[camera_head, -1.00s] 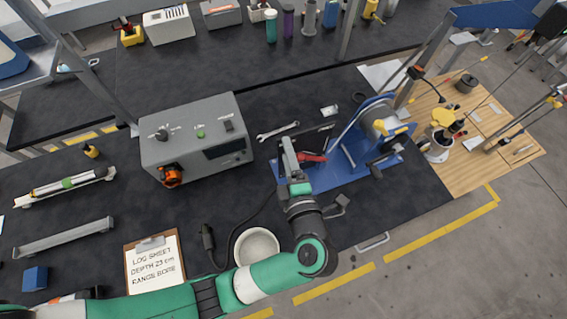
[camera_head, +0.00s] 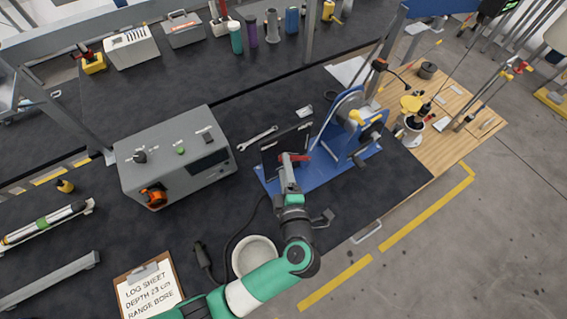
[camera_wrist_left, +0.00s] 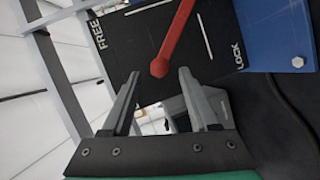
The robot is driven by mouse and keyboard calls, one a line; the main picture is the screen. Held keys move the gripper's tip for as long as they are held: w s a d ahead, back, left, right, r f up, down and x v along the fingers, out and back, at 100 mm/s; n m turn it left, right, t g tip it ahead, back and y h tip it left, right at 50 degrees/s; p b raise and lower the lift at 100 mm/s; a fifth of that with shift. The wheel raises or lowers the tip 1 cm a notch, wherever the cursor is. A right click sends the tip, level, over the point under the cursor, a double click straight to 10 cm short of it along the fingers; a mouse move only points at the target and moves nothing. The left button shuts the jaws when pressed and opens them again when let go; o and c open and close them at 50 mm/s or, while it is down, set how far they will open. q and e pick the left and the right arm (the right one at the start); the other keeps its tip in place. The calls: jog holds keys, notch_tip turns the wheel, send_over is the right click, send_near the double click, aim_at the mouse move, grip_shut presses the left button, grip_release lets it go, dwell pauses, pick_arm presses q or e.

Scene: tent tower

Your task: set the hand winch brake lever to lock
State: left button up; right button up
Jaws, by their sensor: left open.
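The hand winch (camera_head: 348,118) stands on a blue base plate (camera_head: 330,168) on the dark bench. Its red brake lever (camera_head: 300,157) shows small at my left gripper. In the left wrist view the red lever (camera_wrist_left: 174,40) lies across a black plate marked FREE (camera_wrist_left: 98,35) at left and LOCK (camera_wrist_left: 238,55) at right. Its rounded end lies between the two labels. My left gripper (camera_wrist_left: 158,76) is open, with its fingertips on either side of the lever's end in the picture; I cannot tell whether they touch it. My right gripper is not in view.
A grey control box (camera_head: 175,155) stands left of the winch. A wrench (camera_head: 258,138) lies behind the winch base. A white bowl (camera_head: 254,256) and a log sheet clipboard (camera_head: 148,290) are near the front. A wooden table (camera_head: 450,115) adjoins at right.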

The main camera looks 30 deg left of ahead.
pick_arm(q)
jog(key=shift+x, duration=1.4)
grip_shut()
